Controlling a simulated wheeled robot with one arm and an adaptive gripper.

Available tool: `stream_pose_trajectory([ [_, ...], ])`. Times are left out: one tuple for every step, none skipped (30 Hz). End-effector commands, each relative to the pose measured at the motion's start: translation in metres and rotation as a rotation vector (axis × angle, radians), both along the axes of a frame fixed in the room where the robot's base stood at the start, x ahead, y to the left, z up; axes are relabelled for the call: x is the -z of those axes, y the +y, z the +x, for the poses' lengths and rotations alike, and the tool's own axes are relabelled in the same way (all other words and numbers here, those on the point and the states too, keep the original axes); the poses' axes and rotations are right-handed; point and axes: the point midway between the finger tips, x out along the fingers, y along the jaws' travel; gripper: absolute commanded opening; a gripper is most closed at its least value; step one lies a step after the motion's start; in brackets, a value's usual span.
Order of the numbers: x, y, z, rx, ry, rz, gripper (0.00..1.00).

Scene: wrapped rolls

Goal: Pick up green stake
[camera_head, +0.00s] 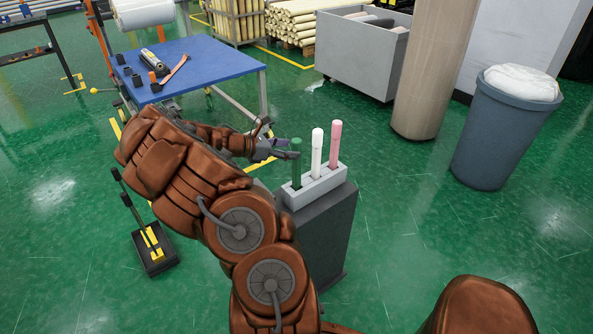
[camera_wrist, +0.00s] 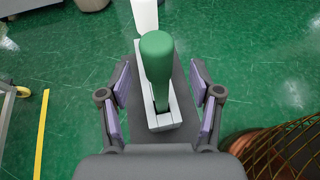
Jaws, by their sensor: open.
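The green stake (camera_head: 296,165) stands upright in the left slot of a pale holder (camera_head: 318,187). A white stake (camera_head: 316,150) and a pink stake (camera_head: 335,143) stand in the same holder to its right. My gripper (camera_head: 283,149) is at the green stake's upper part. In the wrist view the green stake (camera_wrist: 157,70) rises between the two open fingers of my gripper (camera_wrist: 161,105), with a gap on each side. The white stake (camera_wrist: 145,15) shows behind it; the pink one is not visible there.
The holder sits on a dark grey pedestal (camera_head: 322,235). A blue table (camera_head: 190,70) with small tools is behind left. A blue-grey bin (camera_head: 490,140), a tall brown roll (camera_head: 430,75) and a grey crate (camera_head: 355,55) stand to the right. A black and yellow stand (camera_head: 152,245) is on the floor at left.

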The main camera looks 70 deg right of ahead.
Motion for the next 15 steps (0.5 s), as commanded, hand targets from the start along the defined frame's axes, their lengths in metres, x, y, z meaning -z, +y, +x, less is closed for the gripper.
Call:
stream_pose_trajectory([
  [0.001, -0.005, -0.004, 0.002, 0.001, 0.001, 0.64],
  [0.002, -0.008, -0.005, 0.001, 0.0, 0.0, 0.64],
  [0.004, -0.011, -0.007, 0.0, -0.001, -0.001, 0.64],
  [0.005, -0.014, -0.008, -0.001, -0.001, -0.001, 0.64],
  [0.006, -0.016, -0.011, -0.001, -0.001, -0.001, 0.64],
  [0.008, -0.019, -0.013, -0.001, -0.001, -0.001, 0.64],
  [0.009, -0.02, -0.014, -0.001, -0.001, -0.001, 0.64],
  [0.01, -0.022, -0.016, -0.001, -0.001, -0.001, 0.64],
  [0.011, -0.024, -0.017, -0.001, -0.001, -0.001, 0.64],
  [0.012, -0.024, -0.018, 0.0, -0.001, -0.001, 0.64],
  [0.012, -0.025, -0.019, 0.0, -0.001, -0.001, 0.64],
  [0.013, -0.026, -0.019, -0.001, -0.001, -0.001, 0.64],
  [0.013, -0.026, -0.019, -0.001, -0.001, -0.001, 0.64],
  [0.013, -0.026, -0.019, -0.001, -0.001, -0.001, 0.64],
  [0.013, -0.026, -0.019, -0.001, -0.001, -0.001, 0.64],
])
